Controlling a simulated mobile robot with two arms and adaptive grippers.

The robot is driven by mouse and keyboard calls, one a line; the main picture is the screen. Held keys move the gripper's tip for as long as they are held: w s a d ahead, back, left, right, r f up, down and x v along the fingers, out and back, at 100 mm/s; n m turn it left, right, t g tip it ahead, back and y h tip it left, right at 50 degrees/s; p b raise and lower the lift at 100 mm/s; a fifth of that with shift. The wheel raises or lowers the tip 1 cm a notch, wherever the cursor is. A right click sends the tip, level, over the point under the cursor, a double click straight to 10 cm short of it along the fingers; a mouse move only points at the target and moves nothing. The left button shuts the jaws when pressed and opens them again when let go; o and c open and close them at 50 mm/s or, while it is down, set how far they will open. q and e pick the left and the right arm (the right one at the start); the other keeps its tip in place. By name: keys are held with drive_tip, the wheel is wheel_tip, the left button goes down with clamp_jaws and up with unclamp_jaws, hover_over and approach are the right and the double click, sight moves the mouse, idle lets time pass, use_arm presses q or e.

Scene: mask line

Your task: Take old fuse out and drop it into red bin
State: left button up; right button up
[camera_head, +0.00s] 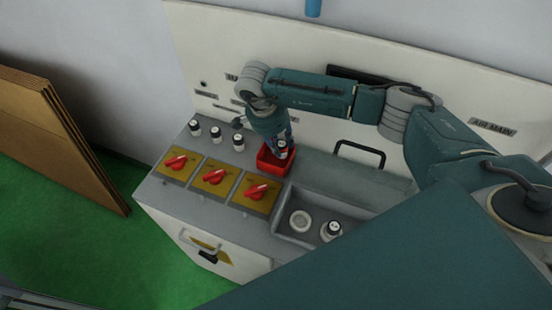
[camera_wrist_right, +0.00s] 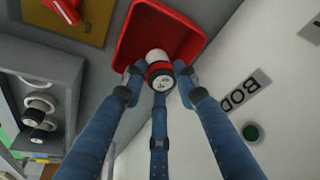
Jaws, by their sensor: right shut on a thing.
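The red bin (camera_head: 263,165) stands on the grey bench top, right of the black and white posts. It also shows in the right wrist view (camera_wrist_right: 188,22). My right gripper (camera_head: 283,146) points down at the bin. In the right wrist view its blue fingers (camera_wrist_right: 158,88) are shut on a fuse (camera_wrist_right: 160,72), a white cylinder with a red band and a dark end with a pale label. The fuse is over the bin opening; I cannot tell how far it is above the floor of the bin. My left gripper does not show.
Three black and white posts (camera_head: 216,134) stand left of the bin. Red rotary switches (camera_head: 215,176) sit on yellow plates in front of them. A grey recessed tray (camera_head: 353,210) at the right holds pale round parts (camera_head: 300,221). A dark handle (camera_head: 361,147) stands behind the tray.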

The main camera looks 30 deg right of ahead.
drive_tip(key=o, duration=1.2)
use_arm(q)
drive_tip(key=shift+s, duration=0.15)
use_arm(e)
drive_tip(key=v, duration=1.2)
